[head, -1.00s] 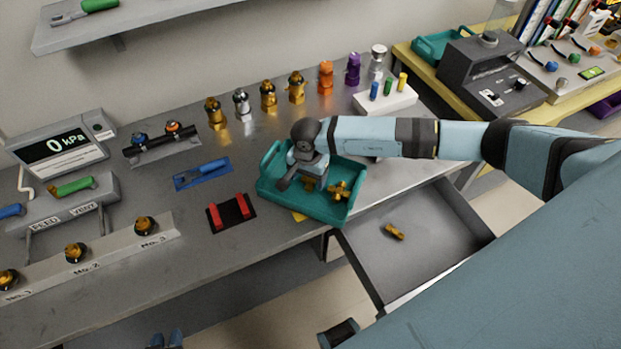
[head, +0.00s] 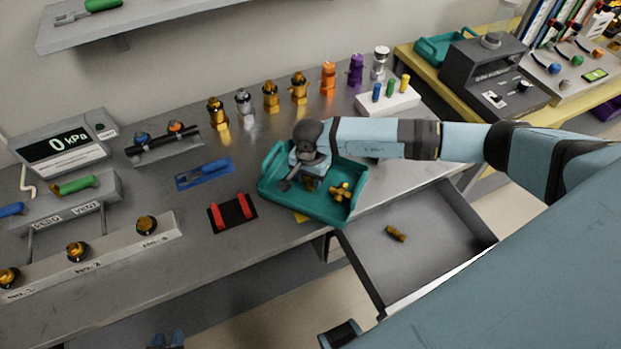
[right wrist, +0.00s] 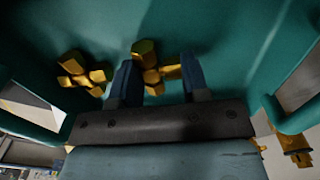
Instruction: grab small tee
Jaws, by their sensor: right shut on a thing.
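A brass tee fitting (right wrist: 151,76) lies between the fingers of my right gripper (right wrist: 158,82) in the right wrist view. My right gripper (head: 307,186) is shut on it, low in the left half of the green tray (head: 264,190), and mostly hides it in the head view. A second brass fitting (head: 341,191) lies loose in the tray to the right; it also shows left of the fingers in the wrist view (right wrist: 82,74). I cannot tell their sizes apart. My left gripper (head: 166,341) shows only its two separated fingertips at the bottom edge, empty.
An open drawer (head: 430,265) with a small brass piece (head: 396,234) is right of the tray. A red-and-black holder (head: 232,213) sits close on its left. Several upright fittings (head: 271,97) line the back, with a white block (head: 388,103) at their right.

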